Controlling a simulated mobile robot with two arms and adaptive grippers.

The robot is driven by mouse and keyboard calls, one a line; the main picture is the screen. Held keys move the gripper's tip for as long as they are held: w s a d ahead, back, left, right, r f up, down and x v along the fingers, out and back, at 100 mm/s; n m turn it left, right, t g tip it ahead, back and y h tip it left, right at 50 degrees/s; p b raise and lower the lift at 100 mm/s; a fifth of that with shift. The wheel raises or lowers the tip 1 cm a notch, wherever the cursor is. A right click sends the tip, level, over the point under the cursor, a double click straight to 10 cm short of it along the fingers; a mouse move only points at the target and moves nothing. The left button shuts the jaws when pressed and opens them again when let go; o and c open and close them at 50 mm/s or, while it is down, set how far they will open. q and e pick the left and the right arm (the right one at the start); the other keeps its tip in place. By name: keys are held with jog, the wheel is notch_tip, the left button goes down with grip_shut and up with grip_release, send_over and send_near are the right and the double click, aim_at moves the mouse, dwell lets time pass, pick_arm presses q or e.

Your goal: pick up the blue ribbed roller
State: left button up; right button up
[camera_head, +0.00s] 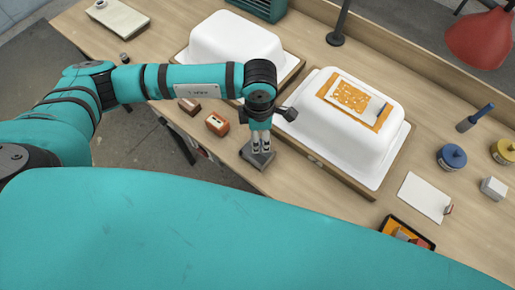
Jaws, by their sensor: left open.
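A tool with a blue cylindrical part (484,110) and a darker grey end lies at the right side of the bench. It is the closest match to the blue ribbed roller, but the ribs are too small to make out. My left gripper (262,149) points down near the bench's front edge, far to the left of that tool. Its fingers are open, directly over a dark grey block (258,159); I cannot tell whether they touch it. My right gripper is out of view.
Two white tub shells (235,38) (385,98) stand on wooden boards; the right one bears an orange-and-white patch (354,97). A blue tin (452,157), white card (425,197) and red lamp (480,38) are at right.

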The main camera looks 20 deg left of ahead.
pick_arm(q)
jog(key=f, duration=0.1)
jog(key=f+p, duration=0.1)
jog(key=f, duration=0.1)
jog(key=shift+s+a+f, duration=0.15)
jog(key=shift+s+f, duration=0.1)
jog(key=shift+s, duration=0.1)
jog(key=shift+w+f, duration=0.1)
jog(key=shift+f, duration=0.2)
grip_shut()
